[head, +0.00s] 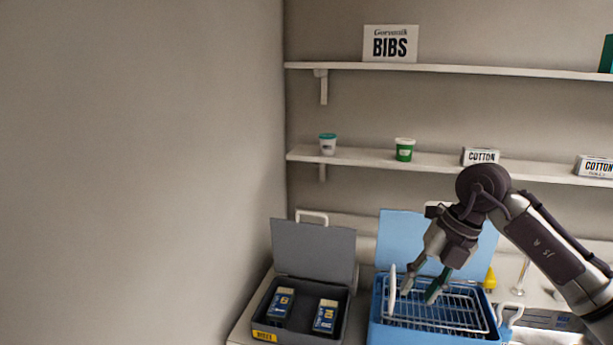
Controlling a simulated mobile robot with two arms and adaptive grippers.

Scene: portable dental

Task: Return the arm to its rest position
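My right arm reaches in from the right. Its gripper (422,290) points down over the open blue case (377,327). The fingers are spread apart, with a white disc-like item (392,292) standing upright near the left finger and a green piece at the right finger. I cannot tell whether the green piece is part of the finger. A wire rack (450,312) fills the case. My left gripper is not in view.
A dark grey case (315,248) stands open on the left with two blue boxes inside. A yellow item (489,278) is behind the blue case. Shelves above hold a bibs box (390,44), two cups and cotton boxes (481,156). The wall bounds the left.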

